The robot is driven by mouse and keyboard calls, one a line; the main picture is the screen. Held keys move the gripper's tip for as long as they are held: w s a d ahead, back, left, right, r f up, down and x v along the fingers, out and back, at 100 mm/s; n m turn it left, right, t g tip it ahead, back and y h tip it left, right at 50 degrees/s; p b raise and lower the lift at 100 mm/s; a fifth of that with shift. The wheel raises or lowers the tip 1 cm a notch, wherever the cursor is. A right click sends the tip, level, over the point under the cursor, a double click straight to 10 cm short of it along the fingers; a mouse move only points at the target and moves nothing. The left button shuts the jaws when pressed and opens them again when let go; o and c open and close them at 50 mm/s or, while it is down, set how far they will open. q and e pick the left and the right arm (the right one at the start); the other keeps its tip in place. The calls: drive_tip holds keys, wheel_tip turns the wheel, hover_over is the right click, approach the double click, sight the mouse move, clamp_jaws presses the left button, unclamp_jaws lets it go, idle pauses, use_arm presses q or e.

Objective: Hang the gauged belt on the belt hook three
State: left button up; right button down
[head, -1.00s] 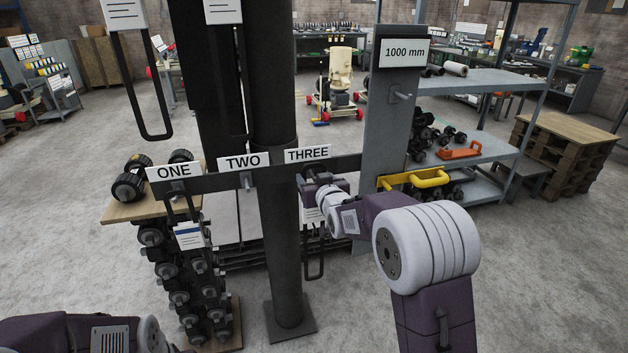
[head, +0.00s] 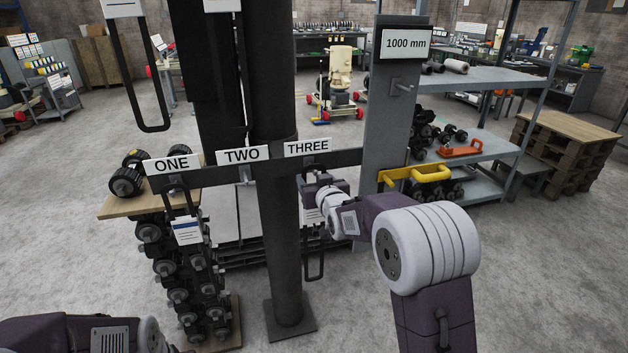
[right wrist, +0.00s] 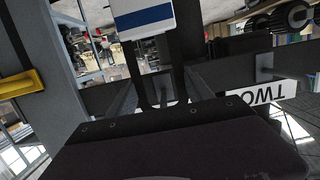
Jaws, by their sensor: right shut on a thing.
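My right gripper (head: 312,188) is just below the THREE sign (head: 307,147) on the grey rail (head: 345,160). It is shut on the gauged belt (head: 316,275), a dark loop that hangs below it. In the right wrist view the belt (right wrist: 143,72) runs between the fingers and carries a white tag with a blue stripe (right wrist: 145,18).
Another belt with a tag (head: 187,231) hangs under the ONE sign (head: 172,165). The TWO hook (head: 246,175) looks empty. A dark round column (head: 281,230) stands behind the rail. The 1000 mm post (head: 392,130) and yellow handle (head: 428,172) are right of the gripper.

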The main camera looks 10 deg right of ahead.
drive_tip(key=shift+f+b, duration=0.35)
drive_tip(key=shift+b, duration=0.15)
idle(0.3)
drive_tip(key=shift+c, duration=1.6)
unclamp_jaws()
drive_tip(key=s+r+g+p, duration=0.1)
drive_tip(key=s+r+p, duration=0.1)
drive_tip(key=s+p, duration=0.3)
drive_tip(key=s+r+g+p, duration=0.1)
drive_tip(key=s+r+p, duration=0.15)
drive_tip(key=s, duration=0.45)
drive_tip(key=s+f+g, duration=0.6)
drive_tip(key=s+f, duration=0.2)
drive_tip(key=s, duration=0.4)
drive_tip(key=s+f+g, duration=0.6)
drive_tip(key=s+f, duration=0.3)
drive_tip(key=s, duration=0.4)
drive_tip(key=shift+d+f+m+g+p, duration=0.2)
drive_tip(key=shift+f+m+g+p, duration=0.1)
drive_tip(key=shift+p, duration=0.15)
